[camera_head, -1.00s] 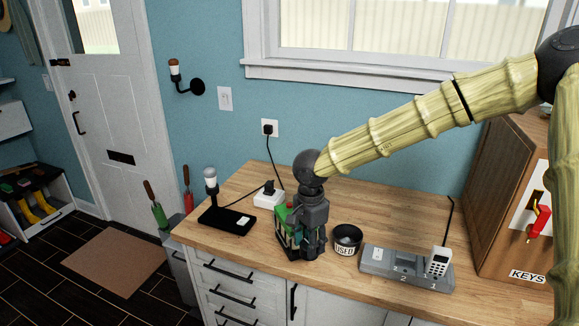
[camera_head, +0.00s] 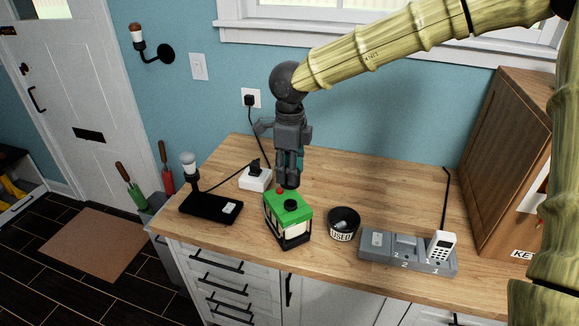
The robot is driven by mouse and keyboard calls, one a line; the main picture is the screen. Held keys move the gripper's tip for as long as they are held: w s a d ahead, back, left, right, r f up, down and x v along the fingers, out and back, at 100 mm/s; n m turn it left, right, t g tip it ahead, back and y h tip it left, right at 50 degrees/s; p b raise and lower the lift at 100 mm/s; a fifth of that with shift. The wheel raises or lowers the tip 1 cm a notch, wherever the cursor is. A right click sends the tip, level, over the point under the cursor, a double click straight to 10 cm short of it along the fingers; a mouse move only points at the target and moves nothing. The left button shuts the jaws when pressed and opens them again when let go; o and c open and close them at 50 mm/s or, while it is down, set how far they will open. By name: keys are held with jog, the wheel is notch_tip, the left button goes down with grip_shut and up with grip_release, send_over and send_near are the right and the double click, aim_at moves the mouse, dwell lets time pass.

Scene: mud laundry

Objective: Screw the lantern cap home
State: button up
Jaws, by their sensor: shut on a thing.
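The lantern (camera_head: 298,231) stands upright on the wooden worktop, with a green top, dark frame and pale sides. A round black part (camera_head: 291,204) shows on its top; I cannot tell whether it is an opening or a collar. A small red knob (camera_head: 280,190) shows at the back of the top. My gripper (camera_head: 288,184) points down above the back of the lantern, shut on a small dark thing that looks like the lantern cap. The fingers hide most of it. A small gap seems to separate it from the round black part.
A black bin marked USED (camera_head: 343,224) stands close right of the lantern. A grey dock (camera_head: 380,255) with a white handset (camera_head: 441,246) is farther right. A black lamp base (camera_head: 205,207) and a white socket block (camera_head: 255,180) are left. The worktop (camera_head: 390,205) behind the bin is clear.

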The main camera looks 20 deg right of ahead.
aim_at(291, 188)
jog(key=shift+d+f+b, duration=0.15)
jog(key=shift+f+b, duration=2.15)
jog(key=shift+r+p, duration=0.1)
jog(key=shift+p, duration=1.15)
jog(key=shift+f, duration=0.8)
jog(key=shift+f+p, duration=0.25)
jog(key=shift+p, duration=0.35)
dwell(0.7)
jog(key=shift+p, duration=0.6)
dwell(1.8)
